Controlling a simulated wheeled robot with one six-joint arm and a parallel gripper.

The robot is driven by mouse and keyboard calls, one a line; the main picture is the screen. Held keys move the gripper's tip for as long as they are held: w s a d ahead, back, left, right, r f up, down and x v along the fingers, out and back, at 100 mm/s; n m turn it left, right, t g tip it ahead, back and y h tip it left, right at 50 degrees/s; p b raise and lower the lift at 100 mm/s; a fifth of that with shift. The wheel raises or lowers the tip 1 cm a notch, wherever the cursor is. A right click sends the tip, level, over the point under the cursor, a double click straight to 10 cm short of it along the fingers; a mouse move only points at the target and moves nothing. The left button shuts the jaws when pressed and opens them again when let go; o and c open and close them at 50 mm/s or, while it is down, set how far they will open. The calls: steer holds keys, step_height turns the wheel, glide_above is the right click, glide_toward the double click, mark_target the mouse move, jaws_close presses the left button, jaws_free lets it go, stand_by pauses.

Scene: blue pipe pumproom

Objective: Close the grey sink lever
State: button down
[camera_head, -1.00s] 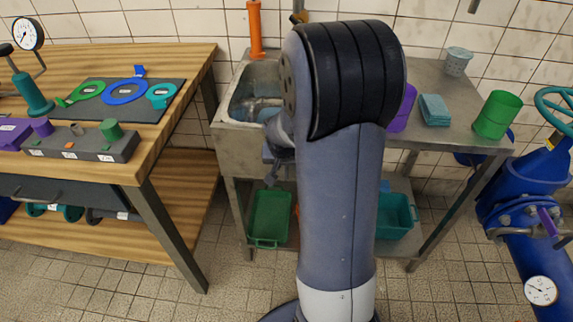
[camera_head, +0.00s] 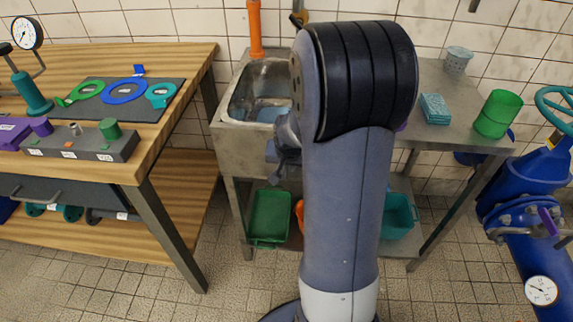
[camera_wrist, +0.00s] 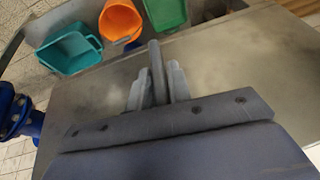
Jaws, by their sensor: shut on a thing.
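The grey sink lever (camera_wrist: 155,55) shows in the wrist view as a narrow bar between the fingers of my gripper (camera_wrist: 157,84). The fingers are shut on it, and its far end sticks out past them. Behind it is a flat grey metal face. In the head view the steel sink (camera_head: 240,140) stands behind my arm, its basin partly in sight. My arm hides most of my gripper there and the lever cannot be made out; a small grey-blue part of my arm's end shows at the sink's front.
A green crate (camera_head: 269,218), an orange container (camera_head: 300,217) and a teal crate (camera_head: 397,216) are on the shelf below. A wooden workbench (camera_head: 185,70) stands left. A green cup (camera_head: 497,114) and cloths (camera_head: 434,108) lie on the right counter. Blue pipework (camera_head: 525,200) stands far right.

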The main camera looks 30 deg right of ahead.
steer(key=shift+d+f+m+t+y+b, duration=0.15)
steer(key=shift+f+m+t+y+b, duration=0.15)
steer(key=shift+t+y+b, duration=0.7)
steer(key=y+b, duration=0.1)
steer(key=b, duration=0.4)
steer(key=shift+d+f, duration=0.1)
steer(key=m+t+y+b, duration=0.1)
steer(key=t+y+b, duration=0.1)
steer(key=b, duration=0.5)
steer(key=m+t+y+b, duration=0.1)
steer(key=t+y+b, duration=0.2)
steer(key=b, duration=0.3)
steer(key=m+t+y+b, duration=0.1)
steer(key=t+y+b, duration=0.2)
steer(key=b, duration=0.4)
steer(key=shift+s+d+f+b, duration=0.1)
steer(key=shift+s+d+b, duration=0.15)
steer(key=shift+b, duration=0.1)
steer(key=shift+m, duration=0.3)
steer(key=c, duration=1.6)
jaws_free()
steer(key=shift+o, duration=0.6)
steer(key=shift+w, duration=0.1)
